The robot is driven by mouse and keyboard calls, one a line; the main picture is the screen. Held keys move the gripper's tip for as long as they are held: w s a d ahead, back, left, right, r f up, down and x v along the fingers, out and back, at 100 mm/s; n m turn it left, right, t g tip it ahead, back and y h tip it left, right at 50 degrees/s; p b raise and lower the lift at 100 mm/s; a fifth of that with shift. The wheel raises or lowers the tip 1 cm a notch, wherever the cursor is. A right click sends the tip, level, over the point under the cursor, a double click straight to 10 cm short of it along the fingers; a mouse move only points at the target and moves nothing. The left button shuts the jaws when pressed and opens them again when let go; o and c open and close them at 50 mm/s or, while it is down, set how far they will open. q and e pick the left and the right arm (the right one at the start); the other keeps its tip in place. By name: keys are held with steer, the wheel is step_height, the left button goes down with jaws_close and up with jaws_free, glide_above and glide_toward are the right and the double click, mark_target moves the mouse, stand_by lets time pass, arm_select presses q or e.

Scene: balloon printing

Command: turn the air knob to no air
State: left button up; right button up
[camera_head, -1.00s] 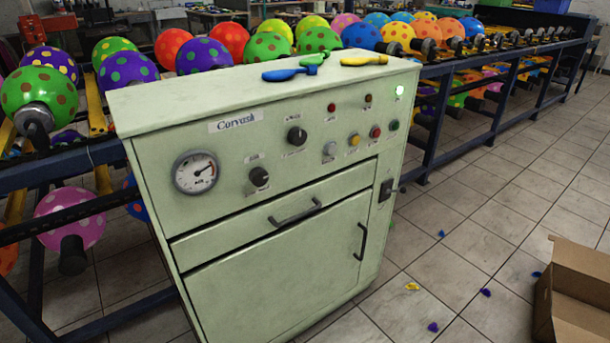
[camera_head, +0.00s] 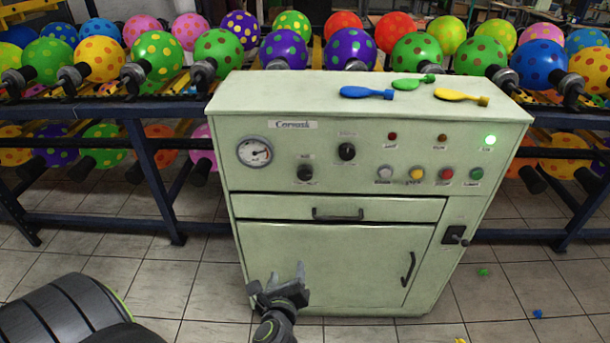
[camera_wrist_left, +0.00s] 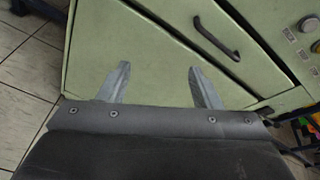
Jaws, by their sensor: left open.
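The pale green control cabinet (camera_head: 335,265) stands straight ahead in the head view. Its front panel has two black knobs: a lower left one (camera_head: 305,173) and an upper right one (camera_head: 347,151). Their labels are too small to read, so I cannot tell which is the air knob. A round gauge (camera_head: 254,151) sits left of them. My left gripper (camera_head: 287,274) is open and empty, in front of the lower door and well below both knobs. In the left wrist view its two fingers (camera_wrist_left: 160,85) are apart with only the cabinet behind them. My right gripper is not in view.
Coloured buttons (camera_head: 416,174) and a lit green lamp (camera_head: 490,140) are right of the knobs. A drawer handle (camera_head: 338,214) juts out below. Uninflated balloons (camera_head: 367,92) lie on top. Racks of dotted balloons (camera_head: 283,48) stand behind. The tiled floor (camera_head: 150,270) is mostly clear.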

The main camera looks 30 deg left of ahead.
arm_select(q)
step_height(320, 180, up, 14)
steer(key=w+d+m+t+y+p, duration=0.1)
steer(key=w+m+t+p, duration=0.2)
steer(key=m, duration=0.5)
glide_toward(305, 176)
steer(key=x, duration=0.8)
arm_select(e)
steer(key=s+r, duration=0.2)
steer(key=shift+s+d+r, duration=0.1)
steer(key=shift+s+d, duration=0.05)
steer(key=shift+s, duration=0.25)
arm_select(q)
steer(key=c, duration=1)
